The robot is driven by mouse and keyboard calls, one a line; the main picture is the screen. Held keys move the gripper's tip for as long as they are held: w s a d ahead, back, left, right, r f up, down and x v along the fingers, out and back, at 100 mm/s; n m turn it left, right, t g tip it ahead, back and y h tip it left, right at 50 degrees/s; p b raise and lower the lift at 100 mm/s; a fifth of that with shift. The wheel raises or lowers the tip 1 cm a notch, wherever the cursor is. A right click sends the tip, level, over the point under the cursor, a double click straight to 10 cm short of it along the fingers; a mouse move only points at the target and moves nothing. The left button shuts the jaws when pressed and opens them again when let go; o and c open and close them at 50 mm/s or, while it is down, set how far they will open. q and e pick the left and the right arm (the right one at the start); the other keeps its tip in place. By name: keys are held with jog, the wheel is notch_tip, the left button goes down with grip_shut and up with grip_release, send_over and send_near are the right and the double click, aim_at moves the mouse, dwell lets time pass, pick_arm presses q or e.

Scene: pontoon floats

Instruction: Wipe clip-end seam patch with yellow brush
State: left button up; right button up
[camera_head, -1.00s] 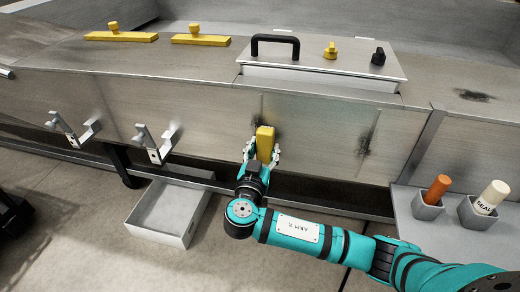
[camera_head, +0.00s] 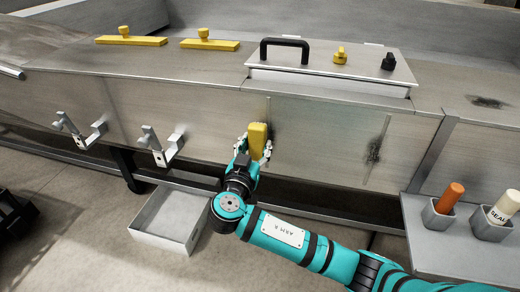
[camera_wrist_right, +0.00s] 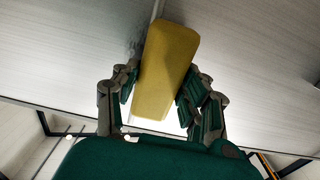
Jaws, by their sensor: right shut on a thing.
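The yellow brush (camera_head: 258,140) is a block held upright at the grey metal side wall. My right gripper (camera_head: 254,148) is shut on it, with a finger on each side. The brush and fingers also show in the wrist view, with the brush (camera_wrist_right: 165,75) between the fingers (camera_wrist_right: 160,100). The clip-end seam patch (camera_head: 274,130) is a dark smudge along a vertical seam. The brush partly covers it, and some dark shows to its right. I cannot tell whether the brush touches the wall. My left gripper is out of view.
A second dark seam patch (camera_head: 375,150) is farther right. Metal clips (camera_head: 160,147) stick out at left. A white tray (camera_head: 168,222) sits below. A shelf (camera_head: 425,245) at right holds an orange-handled tool (camera_head: 450,196) and a white tube (camera_head: 504,207). A black-handled lid (camera_head: 325,70) is above.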

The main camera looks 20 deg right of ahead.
aim_at(256, 136)
jog(key=shift+r+p, duration=0.4)
jog(key=shift+r, duration=0.5)
jog(key=shift+s+d, duration=0.4)
jog(key=shift+d, duration=0.25)
jog(key=shift+s+d, duration=0.35)
jog(key=shift+d, duration=0.2)
jog(key=shift+s+d, duration=0.35)
jog(key=shift+d, duration=0.2)
jog(key=shift+r+p, duration=0.4)
jog(key=shift+r, duration=0.6)
jog(key=shift+w+a+f, duration=0.1)
jog(key=shift+a, duration=0.1)
jog(key=shift+w+a+b, duration=0.4)
jog(key=shift+a+b, duration=0.25)
jog(key=shift+b, duration=0.1)
jog(key=shift+w+a+b, duration=0.35)
jog(key=shift+w+a, duration=0.05)
jog(key=shift+a, duration=0.2)
jog(key=shift+w+a, duration=0.2)
jog(key=shift+a, duration=0.05)
